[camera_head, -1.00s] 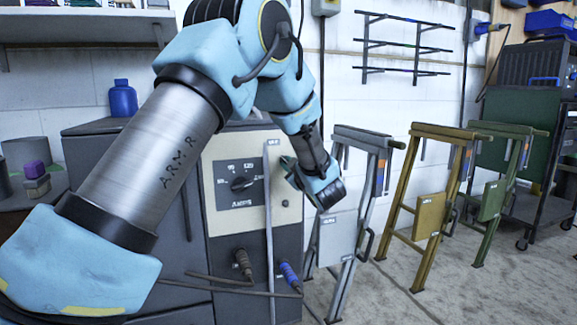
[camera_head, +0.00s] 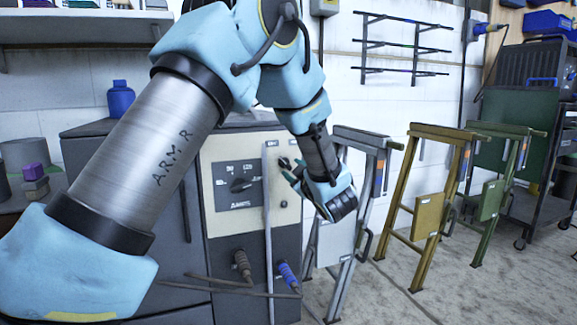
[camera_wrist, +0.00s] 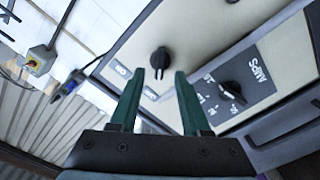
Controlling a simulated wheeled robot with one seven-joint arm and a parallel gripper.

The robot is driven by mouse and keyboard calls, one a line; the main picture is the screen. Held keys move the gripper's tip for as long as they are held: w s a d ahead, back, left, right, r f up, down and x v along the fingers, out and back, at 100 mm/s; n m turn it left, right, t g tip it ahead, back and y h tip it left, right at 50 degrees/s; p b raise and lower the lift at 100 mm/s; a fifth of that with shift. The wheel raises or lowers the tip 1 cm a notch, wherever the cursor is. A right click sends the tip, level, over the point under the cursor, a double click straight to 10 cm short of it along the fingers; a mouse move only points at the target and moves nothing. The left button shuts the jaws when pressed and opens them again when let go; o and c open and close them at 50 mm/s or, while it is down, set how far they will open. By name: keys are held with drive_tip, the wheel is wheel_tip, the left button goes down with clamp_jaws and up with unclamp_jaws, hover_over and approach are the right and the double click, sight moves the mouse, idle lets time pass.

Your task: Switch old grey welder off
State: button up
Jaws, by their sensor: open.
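The old grey welder (camera_head: 225,220) stands behind my arm, with a cream front panel and a dark AMPS dial (camera_head: 240,184). A small black switch knob (camera_head: 284,162) sits on the panel's upper right, right of a pale upright bar. In the head view my gripper (camera_head: 292,176) is close to the panel.
A pale upright bar (camera_head: 268,230) runs down the welder's front. Cable plugs, one blue (camera_head: 288,273), stick out low. A grey stand (camera_head: 345,220), a yellow stand (camera_head: 430,205) and a green stand (camera_head: 497,195) stand to the right. Floor shows between them.

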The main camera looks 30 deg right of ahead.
drive_tip(key=s, duration=0.6)
drive_tip(key=shift+a, duration=0.4)
drive_tip(key=w+a+f+m+g+h, duration=0.2)
drive_tip(key=w+a+m+g, duration=0.15)
drive_tip(key=w+a, duration=0.45)
drive_tip(key=a+f+m+g, duration=0.2)
drive_tip(key=a+f+g, duration=0.3)
drive_tip(key=a, duration=0.7)
drive_tip(key=s+a+f+m+g+y+p, duration=0.15)
drive_tip(key=s+a+g, duration=0.25)
drive_tip(key=s+a, duration=0.65)
drive_tip(key=s+a+f+m+g+y, duration=0.1)
drive_tip(key=s+a+f+g+y, duration=0.25)
drive_tip(key=s+a, duration=0.65)
drive_tip(key=w+a+r+p, duration=0.1)
drive_tip(key=w+r+p, duration=0.1)
drive_tip(key=r+p, duration=1.3)
drive_tip(key=w+a+r+h+p, duration=0.1)
drive_tip(key=r+p, duration=1.4)
drive_tip(key=r, duration=0.1)
drive_tip(key=shift+w+a+r, duration=0.15)
drive_tip(key=shift+w+a, duration=0.25)
